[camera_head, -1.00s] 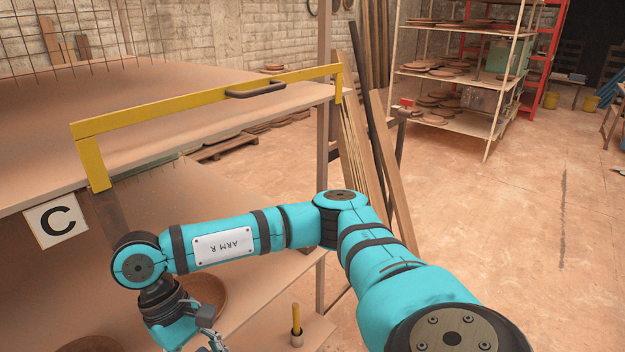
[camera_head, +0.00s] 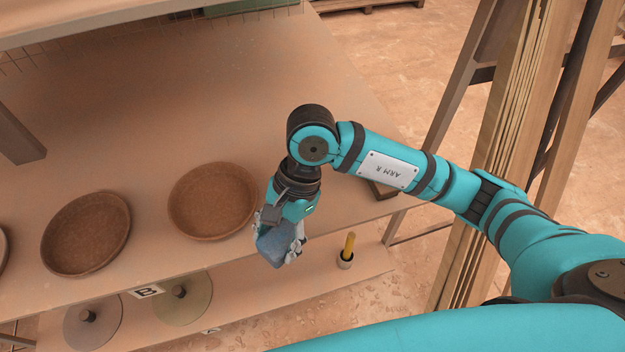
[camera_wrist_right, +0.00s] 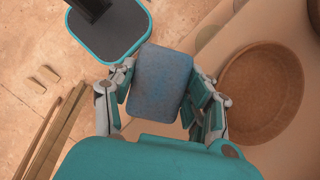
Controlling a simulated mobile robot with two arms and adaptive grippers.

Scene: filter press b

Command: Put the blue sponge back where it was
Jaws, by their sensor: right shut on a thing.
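The blue sponge (camera_head: 273,246) is held in my right gripper (camera_head: 282,240), at the front edge of the upper shelf, to the right of the clay dishes. In the right wrist view the sponge (camera_wrist_right: 160,82) sits between the two fingers of the right gripper (camera_wrist_right: 160,98), which are shut on its sides. In that view open floor shows beyond it on the left and a brown dish on the right. My left gripper is in neither view.
A round brown dish (camera_head: 212,200) stands just left of my right gripper, with another dish (camera_head: 86,233) further left. Below is a lower shelf (camera_head: 240,308) with round discs (camera_head: 184,300) and a small cup holding a yellow-handled tool (camera_head: 346,258). Wooden planks (camera_head: 500,150) lean at right.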

